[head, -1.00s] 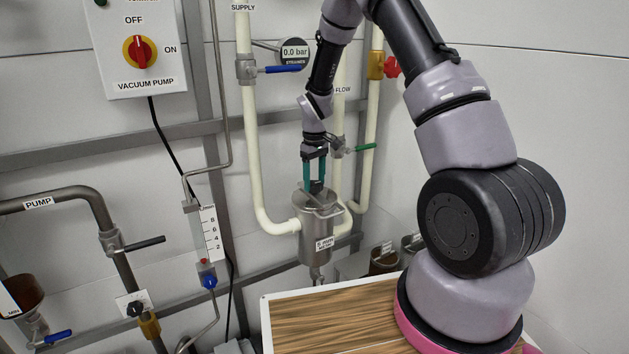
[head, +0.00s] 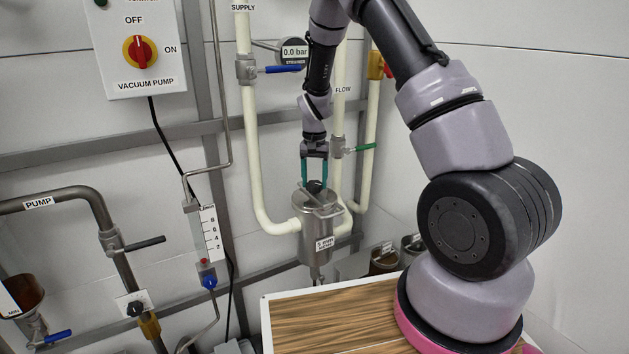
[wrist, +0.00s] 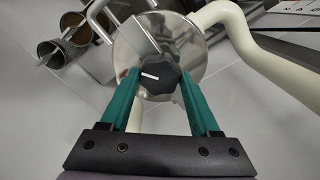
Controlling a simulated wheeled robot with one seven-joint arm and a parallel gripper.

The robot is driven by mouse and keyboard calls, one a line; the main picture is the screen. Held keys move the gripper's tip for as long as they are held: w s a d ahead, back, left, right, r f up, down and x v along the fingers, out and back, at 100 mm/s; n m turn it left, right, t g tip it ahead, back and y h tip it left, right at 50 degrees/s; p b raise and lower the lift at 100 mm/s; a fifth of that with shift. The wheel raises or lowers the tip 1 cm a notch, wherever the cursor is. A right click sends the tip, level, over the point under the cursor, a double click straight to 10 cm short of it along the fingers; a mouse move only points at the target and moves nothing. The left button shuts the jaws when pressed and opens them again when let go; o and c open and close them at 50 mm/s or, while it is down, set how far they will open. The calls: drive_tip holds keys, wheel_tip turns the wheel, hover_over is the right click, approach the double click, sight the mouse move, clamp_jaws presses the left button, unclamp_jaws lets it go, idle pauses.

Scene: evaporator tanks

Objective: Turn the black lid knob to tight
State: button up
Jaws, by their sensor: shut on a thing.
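The black lid knob (wrist: 160,76) sits on the round steel lid (wrist: 190,45) of the strainer pot (head: 315,235). In the wrist view its white mark points left. My gripper (wrist: 159,78) points down at the lid with one teal finger on each side of the knob, shut on it. In the head view the gripper (head: 314,186) stands upright above the pot, and the knob (head: 315,187) shows dark between the fingertips. The lettering around the knob cannot be read.
A bent metal bar (head: 327,210) crosses the pot's top. Cream pipes (head: 252,160) run close on both sides, with a blue valve handle (head: 284,69) and a green one (head: 364,147). A wooden-topped table (head: 330,318) stands in front.

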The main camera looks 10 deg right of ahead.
drive_tip(key=m, duration=0.6)
drive_tip(key=shift+m, duration=0.3)
idle(0.4)
drive_tip(key=o, duration=1.4)
drive_tip(key=shift+c, duration=0.2)
